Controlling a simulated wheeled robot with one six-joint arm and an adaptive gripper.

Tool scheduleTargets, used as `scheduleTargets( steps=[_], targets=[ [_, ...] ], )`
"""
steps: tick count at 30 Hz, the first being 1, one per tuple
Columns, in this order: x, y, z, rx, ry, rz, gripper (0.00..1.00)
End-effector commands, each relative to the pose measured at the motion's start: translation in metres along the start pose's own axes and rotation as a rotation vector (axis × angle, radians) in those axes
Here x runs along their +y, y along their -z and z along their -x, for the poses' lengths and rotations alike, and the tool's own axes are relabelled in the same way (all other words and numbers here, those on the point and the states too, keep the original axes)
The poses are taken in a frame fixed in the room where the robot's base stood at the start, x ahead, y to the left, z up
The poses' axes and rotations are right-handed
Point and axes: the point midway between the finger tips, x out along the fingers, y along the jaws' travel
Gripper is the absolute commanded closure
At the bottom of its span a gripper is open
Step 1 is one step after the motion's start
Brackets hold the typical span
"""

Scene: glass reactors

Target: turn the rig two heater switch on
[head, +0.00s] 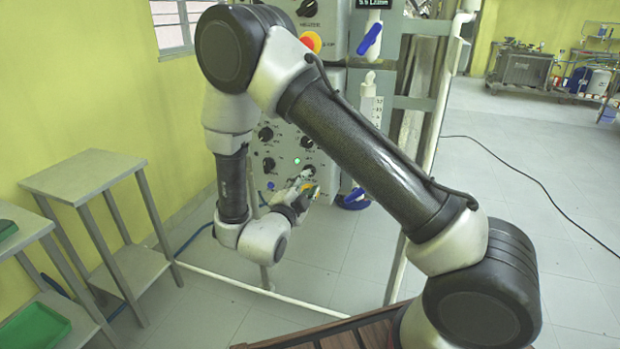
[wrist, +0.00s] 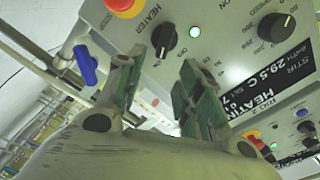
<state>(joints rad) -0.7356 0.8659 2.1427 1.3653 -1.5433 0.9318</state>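In the wrist view the black knob beside the word HEATER (wrist: 164,38) is on a pale grey panel (wrist: 228,62), just beyond my fingertips. A pale pointer mark shows on it; I cannot read its setting. A lit green lamp (wrist: 195,32) is to its right. My gripper (wrist: 156,65) is open and empty, one green-padded finger on each side of the knob in the picture. I cannot tell whether a finger touches it. In the head view my gripper (head: 305,188) is at the lower part of the control panel (head: 285,135); its fingers are small there.
Another black knob (wrist: 276,27) and a dark display (wrist: 277,82) are on the same panel. A red button (wrist: 122,5) and a blue-handled valve (wrist: 86,65) are nearby. In the head view a grey side table (head: 85,175) stands left; open floor (head: 540,210) lies right.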

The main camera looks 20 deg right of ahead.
Motion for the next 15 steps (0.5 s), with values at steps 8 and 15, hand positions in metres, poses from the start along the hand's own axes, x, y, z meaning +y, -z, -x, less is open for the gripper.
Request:
scheduleTargets(
  steps=[8,15],
  targets=[
    [0.000,-0.001,0.050,-0.002,0.000,0.000,0.63],
    [0.001,0.000,0.061,0.000,-0.001,0.000,0.63]
  ],
)
